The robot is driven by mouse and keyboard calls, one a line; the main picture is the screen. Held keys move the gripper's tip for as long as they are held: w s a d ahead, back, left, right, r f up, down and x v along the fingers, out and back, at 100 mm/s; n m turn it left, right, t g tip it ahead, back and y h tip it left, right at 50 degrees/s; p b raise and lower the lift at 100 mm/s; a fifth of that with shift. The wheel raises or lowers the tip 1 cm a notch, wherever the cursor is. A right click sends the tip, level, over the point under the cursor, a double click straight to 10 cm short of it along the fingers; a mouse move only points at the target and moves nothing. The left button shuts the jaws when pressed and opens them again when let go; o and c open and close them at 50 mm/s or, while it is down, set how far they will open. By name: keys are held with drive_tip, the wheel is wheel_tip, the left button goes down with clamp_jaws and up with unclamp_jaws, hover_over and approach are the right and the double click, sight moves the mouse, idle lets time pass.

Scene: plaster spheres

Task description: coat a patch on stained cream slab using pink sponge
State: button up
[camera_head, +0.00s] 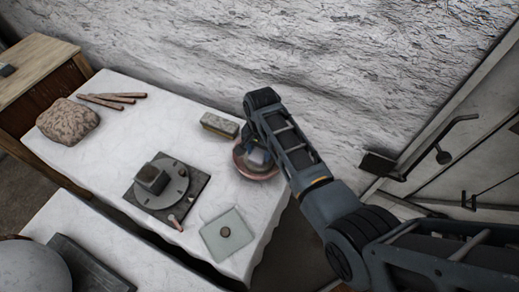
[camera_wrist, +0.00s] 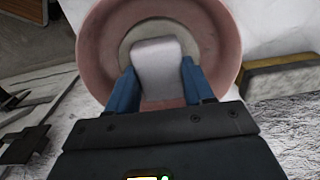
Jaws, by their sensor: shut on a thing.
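My gripper (camera_wrist: 160,85) has its two blue fingers shut on a pale block, which I take for the pink sponge (camera_wrist: 157,60). The sponge is over or in a pinkish round bowl (camera_wrist: 224,30) with a cream inside; I cannot tell whether it touches the bottom. In the head view the bowl (camera_head: 259,173) stands at the table's right side, with my gripper (camera_head: 257,156) over it, and the arm hides part of it.
A grey-and-yellow block (camera_head: 220,125) lies just behind the bowl. A dark square board (camera_head: 143,197) with a round plate and a grey block sits mid-table. A rough stone (camera_head: 68,122) and pinkish sticks (camera_head: 112,100) are at the far left. The white table (camera_head: 110,150) has bare room between.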

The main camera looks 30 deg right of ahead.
sight(260, 153)
drive_tip(key=shift+r+p, duration=3.45)
